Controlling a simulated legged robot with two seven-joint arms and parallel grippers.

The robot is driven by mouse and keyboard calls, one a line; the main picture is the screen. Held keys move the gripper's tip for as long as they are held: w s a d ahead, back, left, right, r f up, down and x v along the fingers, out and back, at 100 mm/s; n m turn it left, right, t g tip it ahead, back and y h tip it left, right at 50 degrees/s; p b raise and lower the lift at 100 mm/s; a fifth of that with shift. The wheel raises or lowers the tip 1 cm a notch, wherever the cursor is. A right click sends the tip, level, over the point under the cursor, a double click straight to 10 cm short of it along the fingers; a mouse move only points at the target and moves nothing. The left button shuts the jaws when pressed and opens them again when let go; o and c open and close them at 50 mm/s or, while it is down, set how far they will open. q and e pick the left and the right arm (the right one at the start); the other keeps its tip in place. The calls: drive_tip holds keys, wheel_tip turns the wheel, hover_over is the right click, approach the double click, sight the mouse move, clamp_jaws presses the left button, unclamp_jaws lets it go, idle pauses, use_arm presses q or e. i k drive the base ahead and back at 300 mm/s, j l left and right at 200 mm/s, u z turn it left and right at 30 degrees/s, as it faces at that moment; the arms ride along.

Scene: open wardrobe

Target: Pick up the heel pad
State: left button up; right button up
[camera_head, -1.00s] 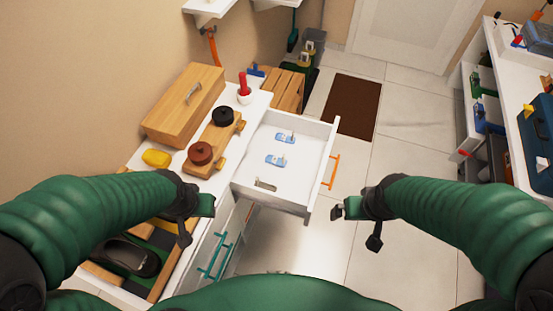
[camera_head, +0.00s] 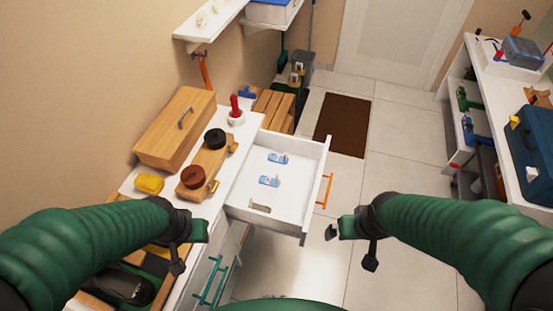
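The pulled-out white drawer (camera_head: 236,200) holds two small blue-and-white items, a farther one (camera_head: 277,158) and a nearer one (camera_head: 269,181). A flat beige-grey shape (camera_head: 260,208) shows at the drawer's near end. I cannot tell for sure which of these is the heel pad. My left gripper (camera_head: 188,249) is open and empty, left of and nearer than the drawer. My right gripper (camera_head: 352,248) is open and empty, to the right of the drawer's near corner. Neither gripper touches anything in the drawer.
A wooden box (camera_head: 176,128), a yellow item (camera_head: 149,184) and a wooden stand (camera_head: 206,165) with black and brown round tins sit on the cabinet top. A dark shoe (camera_head: 122,286) lies at lower left. A workbench (camera_head: 505,150) stands at right. The floor between is clear.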

sight(275, 182)
drive_tip(key=u, duration=1.4)
drive_tip(key=k+j+z, duration=0.1)
drive_tip(key=z, duration=1.3)
drive_tip(key=i+z, duration=0.25)
drive_tip(key=z, duration=0.15)
drive_tip(key=i+z, duration=0.25)
drive_tip(key=z, duration=0.15)
drive_tip(key=i+z, duration=0.25)
drive_tip(key=z, duration=0.15)
